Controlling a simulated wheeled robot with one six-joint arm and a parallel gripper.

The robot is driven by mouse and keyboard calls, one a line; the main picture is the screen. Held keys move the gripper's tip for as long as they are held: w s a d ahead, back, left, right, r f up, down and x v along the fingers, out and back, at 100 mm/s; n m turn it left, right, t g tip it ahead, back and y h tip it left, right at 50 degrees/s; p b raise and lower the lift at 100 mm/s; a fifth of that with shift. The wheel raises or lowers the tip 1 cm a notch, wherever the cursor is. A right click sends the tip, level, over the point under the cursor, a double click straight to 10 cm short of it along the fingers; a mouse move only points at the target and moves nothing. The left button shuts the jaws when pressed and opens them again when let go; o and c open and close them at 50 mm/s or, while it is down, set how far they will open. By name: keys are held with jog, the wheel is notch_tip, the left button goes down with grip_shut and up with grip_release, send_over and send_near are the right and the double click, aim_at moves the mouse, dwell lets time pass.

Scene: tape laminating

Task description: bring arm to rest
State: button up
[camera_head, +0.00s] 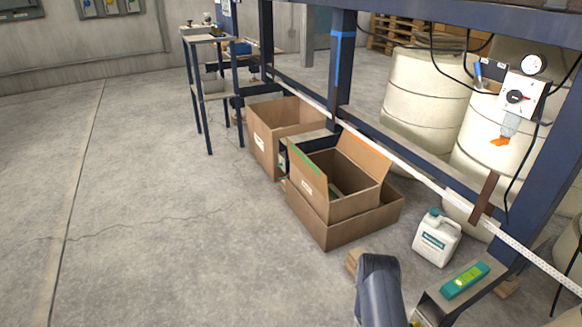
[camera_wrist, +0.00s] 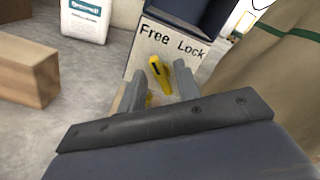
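My gripper (camera_wrist: 161,86) shows in the wrist view with its two grey fingers apart and nothing held between them. Beyond the fingertips is a yellow lever (camera_wrist: 158,72) on a pale panel (camera_wrist: 148,50) marked "Free Lock". The lever appears between the fingers in the picture, but I cannot tell how far it is from them. In the head view my dark arm (camera_head: 380,290) rises at the bottom edge, right of centre. My fingers are not visible there.
A white jug (camera_head: 437,238) stands on the floor near a blue frame. A teal and yellow device (camera_head: 465,280) lies on a ledge right of my arm. Open cardboard boxes (camera_head: 340,232) stand beyond. A wooden block (camera_wrist: 27,72) is at the wrist view's left. The floor at left is clear.

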jog(key=shift+m, duration=0.4)
jog(key=shift+f, duration=0.1)
